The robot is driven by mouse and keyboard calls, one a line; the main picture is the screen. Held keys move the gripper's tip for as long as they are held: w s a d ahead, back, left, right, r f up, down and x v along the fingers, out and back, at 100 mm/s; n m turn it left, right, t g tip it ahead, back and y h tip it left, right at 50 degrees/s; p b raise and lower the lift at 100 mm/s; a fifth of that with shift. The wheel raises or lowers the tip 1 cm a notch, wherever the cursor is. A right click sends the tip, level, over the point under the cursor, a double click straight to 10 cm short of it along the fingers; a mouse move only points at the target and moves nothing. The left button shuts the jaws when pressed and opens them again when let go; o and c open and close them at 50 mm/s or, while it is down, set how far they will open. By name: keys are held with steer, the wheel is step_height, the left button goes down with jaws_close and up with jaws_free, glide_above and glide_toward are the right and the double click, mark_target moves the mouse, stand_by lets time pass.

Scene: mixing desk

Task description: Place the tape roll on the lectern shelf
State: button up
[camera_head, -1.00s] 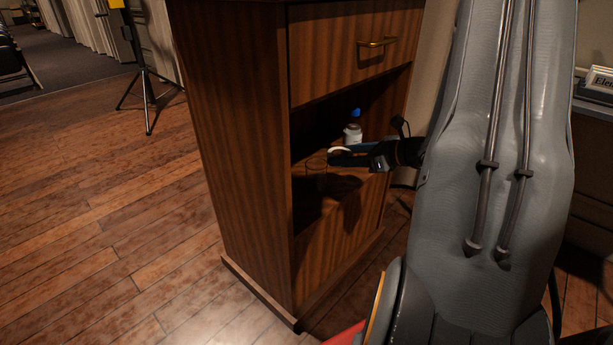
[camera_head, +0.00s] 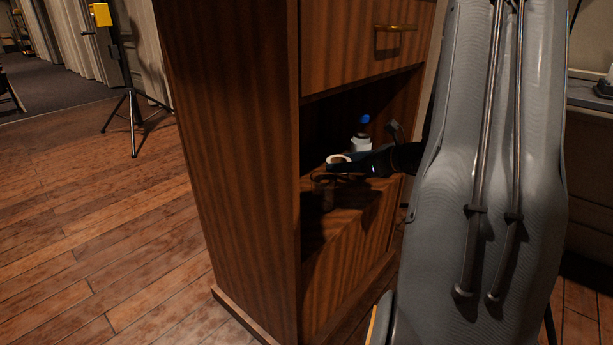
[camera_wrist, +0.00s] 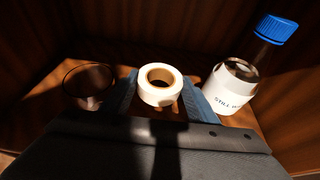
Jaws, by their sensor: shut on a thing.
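The white tape roll (camera_wrist: 160,85) is between the blue-sided fingers of my gripper (camera_wrist: 162,98) in the wrist view. My gripper (camera_head: 348,164) is shut on it, and the roll shows as a pale ring (camera_head: 338,159) in the head view. The wooden lectern (camera_head: 240,150) has an open compartment below its drawer. My gripper reaches into this opening from the right, over the lectern shelf (camera_wrist: 50,98). I cannot tell whether the roll touches the shelf.
A water bottle with a blue cap (camera_wrist: 238,80) stands on the shelf right of the roll. A clear glass (camera_wrist: 88,84) stands on its left. The drawer (camera_head: 370,40) overhangs the opening. A tripod (camera_head: 133,110) stands on the floor at the back left.

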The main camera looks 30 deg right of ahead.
steer(key=b, duration=0.5)
glide_above(304, 175)
steer(key=shift+s+d+f, duration=0.15)
steer(key=shift+s, duration=0.2)
steer(key=shift+w+f, duration=0.2)
steer(key=shift+f, duration=0.6)
steer(key=shift+w+f+b, duration=0.1)
steer(key=shift+f+b, duration=1.95)
steer(key=shift+f, duration=0.5)
steer(key=shift+f, duration=0.2)
steer(key=o, duration=1.1)
